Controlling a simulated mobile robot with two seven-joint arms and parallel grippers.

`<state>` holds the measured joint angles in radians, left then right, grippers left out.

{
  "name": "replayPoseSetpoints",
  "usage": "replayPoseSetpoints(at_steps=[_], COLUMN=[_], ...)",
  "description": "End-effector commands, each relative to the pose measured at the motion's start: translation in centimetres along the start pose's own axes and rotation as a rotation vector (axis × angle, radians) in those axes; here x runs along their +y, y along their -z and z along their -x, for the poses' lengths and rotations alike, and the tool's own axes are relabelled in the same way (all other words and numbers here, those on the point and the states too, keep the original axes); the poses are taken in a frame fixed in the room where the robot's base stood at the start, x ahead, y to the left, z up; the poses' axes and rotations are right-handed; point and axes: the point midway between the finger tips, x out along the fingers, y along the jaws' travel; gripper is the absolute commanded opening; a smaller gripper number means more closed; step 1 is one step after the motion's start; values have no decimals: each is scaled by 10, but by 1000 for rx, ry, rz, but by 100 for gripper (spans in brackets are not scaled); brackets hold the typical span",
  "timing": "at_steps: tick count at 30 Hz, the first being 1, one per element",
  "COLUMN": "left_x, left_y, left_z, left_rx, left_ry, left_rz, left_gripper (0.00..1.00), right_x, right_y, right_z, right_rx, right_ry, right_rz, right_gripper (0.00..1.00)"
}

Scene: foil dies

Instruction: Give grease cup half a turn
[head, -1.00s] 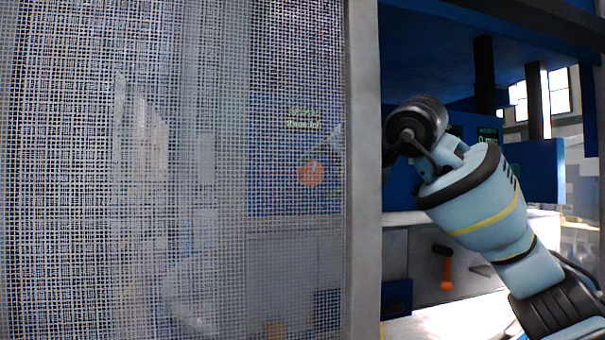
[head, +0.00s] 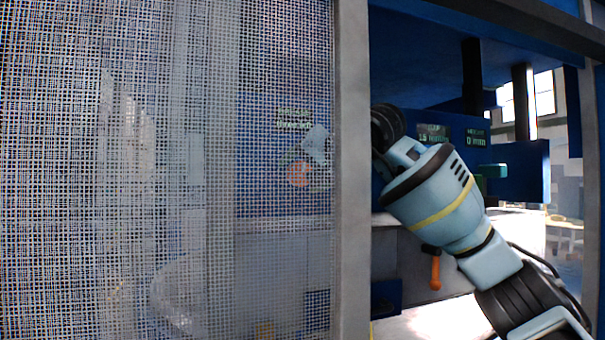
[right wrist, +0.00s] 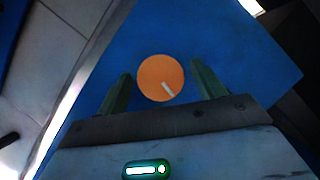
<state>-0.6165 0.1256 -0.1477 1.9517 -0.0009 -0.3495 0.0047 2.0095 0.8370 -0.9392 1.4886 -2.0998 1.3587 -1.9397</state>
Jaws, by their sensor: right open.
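The grease cup is a round orange cap (right wrist: 160,78) with a short white mark pointing to the lower right, on a blue surface in the right wrist view. In the head view it shows dimly through the mesh (head: 299,174). My right gripper (right wrist: 162,70) is open, with a dark green finger on each side of the cup in the picture and a visible gap to each. Whether the fingertips reach around the cup in depth, I cannot tell. In the head view the gripper (head: 318,146) is a pale blurred shape just above right of the cup. My left gripper is out of view.
A mesh guard (head: 170,170) fills the left of the head view, edged by a grey post (head: 351,200). My right arm reaches behind this post. An orange handle (head: 435,270) hangs below the arm. A blue panel with small displays (head: 476,141) stands behind it.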

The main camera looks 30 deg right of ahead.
Motion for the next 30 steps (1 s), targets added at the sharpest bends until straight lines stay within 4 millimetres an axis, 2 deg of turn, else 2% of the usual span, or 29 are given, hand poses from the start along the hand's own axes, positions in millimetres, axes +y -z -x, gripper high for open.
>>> replayPoseSetpoints(at_steps=[11,21,30], left_x=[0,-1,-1], left_y=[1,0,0], left_z=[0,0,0], left_rx=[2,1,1], left_ry=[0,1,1], left_rz=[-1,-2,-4], left_gripper=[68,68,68], right_x=[0,0,1], right_y=[0,0,0], right_z=[-7,-7,-7], right_rx=[0,0,0], right_ry=[1,0,12], right_rz=[1,0,-29], right_gripper=[68,25,24])
